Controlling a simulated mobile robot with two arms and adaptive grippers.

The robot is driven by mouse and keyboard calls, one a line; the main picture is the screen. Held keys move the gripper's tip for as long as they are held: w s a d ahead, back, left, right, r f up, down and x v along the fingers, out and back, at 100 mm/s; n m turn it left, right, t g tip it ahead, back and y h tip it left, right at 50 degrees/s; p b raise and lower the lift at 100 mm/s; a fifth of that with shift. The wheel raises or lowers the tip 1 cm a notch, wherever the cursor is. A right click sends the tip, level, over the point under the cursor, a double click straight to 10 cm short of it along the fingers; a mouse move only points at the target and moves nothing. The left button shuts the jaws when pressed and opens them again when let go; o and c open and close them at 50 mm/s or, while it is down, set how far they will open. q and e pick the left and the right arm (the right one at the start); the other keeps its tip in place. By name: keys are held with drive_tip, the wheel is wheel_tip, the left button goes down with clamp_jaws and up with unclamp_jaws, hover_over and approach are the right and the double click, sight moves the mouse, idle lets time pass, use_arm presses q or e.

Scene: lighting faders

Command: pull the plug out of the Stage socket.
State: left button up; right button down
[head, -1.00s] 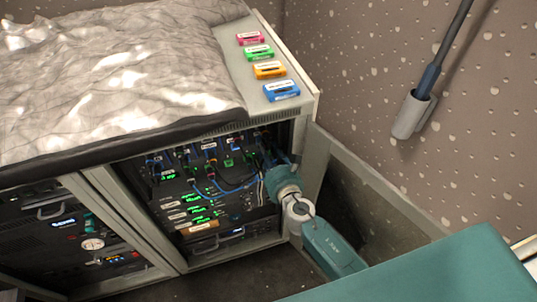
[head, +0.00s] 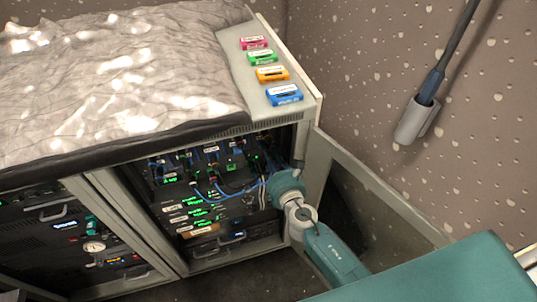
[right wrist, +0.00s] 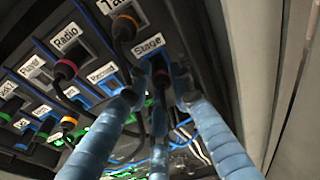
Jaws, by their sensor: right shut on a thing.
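The Stage label (right wrist: 150,44) is on the rack's patch panel in the right wrist view. A dark plug (right wrist: 160,77) with a dark red ring is just below it, with a black cable hanging down. The blue fingers of my right gripper (right wrist: 158,96) are closed around this plug. I cannot tell whether its tip is still in the socket, as the fingers cover that part. In the head view my right gripper (head: 275,181) reaches into the open rack (head: 221,192) at its right side. My left gripper is not in view.
Close by are the Radio plug (right wrist: 66,69) and an orange-ringed plug (right wrist: 124,26). A grey rack wall (right wrist: 248,75) is close on the right. An open cabinet door (head: 385,190) stands beside my arm. Coloured cassette-like items (head: 270,73) lie on top.

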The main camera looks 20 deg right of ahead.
drive_tip(key=shift+s+d, duration=0.1)
drive_tip(key=shift+s, duration=2.1)
drive_tip(key=shift+s, duration=0.1)
